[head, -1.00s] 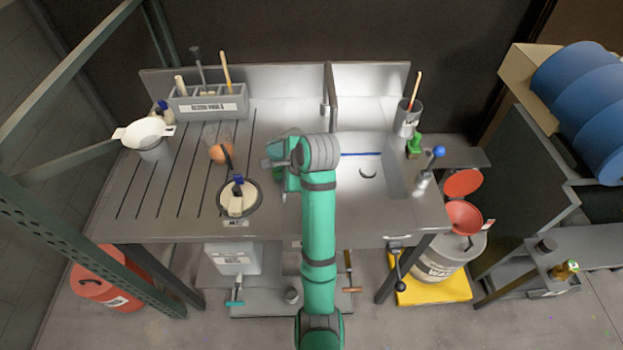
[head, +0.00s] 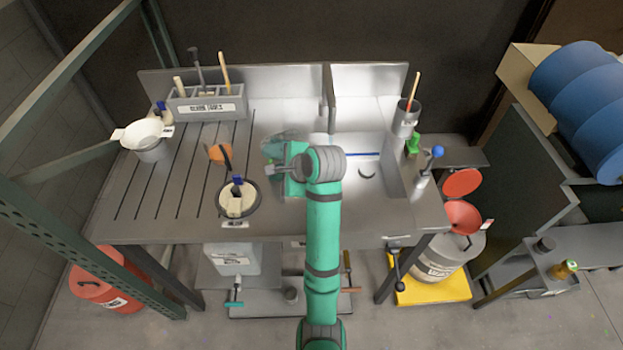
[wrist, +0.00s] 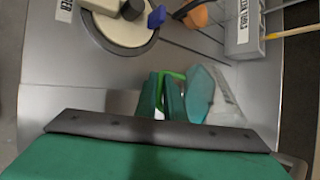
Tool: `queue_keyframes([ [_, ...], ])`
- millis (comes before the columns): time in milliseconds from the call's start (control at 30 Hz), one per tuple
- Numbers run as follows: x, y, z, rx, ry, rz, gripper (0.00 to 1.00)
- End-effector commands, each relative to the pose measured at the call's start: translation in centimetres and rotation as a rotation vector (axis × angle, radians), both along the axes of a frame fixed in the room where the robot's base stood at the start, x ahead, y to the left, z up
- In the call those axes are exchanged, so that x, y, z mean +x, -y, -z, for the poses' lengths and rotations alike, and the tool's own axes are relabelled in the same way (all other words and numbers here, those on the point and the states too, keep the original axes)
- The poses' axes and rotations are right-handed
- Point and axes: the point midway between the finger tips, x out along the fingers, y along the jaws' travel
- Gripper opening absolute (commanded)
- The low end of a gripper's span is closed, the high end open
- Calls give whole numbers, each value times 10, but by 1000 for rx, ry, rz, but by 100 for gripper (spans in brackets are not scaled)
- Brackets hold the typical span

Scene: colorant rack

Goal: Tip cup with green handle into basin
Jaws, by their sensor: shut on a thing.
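My gripper (wrist: 165,95) is shut on the green handle (wrist: 172,75) of a clear, teal-tinted cup (wrist: 201,94). In the head view the cup (head: 286,142) shows faintly just beyond my gripper (head: 274,168), partly hidden by it. The cup is held over the counter, left of the basin; I cannot tell its exact tilt or what is in it. The steel basin (head: 382,188) lies to the right of my gripper, with a blue strip and a dark curved mark inside. My arm hides part of its left side.
A dark-rimmed round container (head: 251,205) with a blue-tipped tool stands near the front edge. An orange item (head: 217,152) lies on the slotted drainboard (head: 190,170). A tool rack (head: 207,107) stands at the back, a white strainer (head: 142,134) at left. A grey tool cup (head: 406,122) stands right of the basin.

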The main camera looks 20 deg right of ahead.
Motion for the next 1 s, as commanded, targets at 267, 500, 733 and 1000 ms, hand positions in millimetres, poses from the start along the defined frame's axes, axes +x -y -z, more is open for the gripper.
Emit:
queue_keyframes([
  [267,-1,6,-1,14,19,4,0],
  [500,0,5,-2,26,33,2,0],
  [733,0,3,-3,34,43,-1,0],
  [1000,0,0,-2,43,55,-7,0],
])
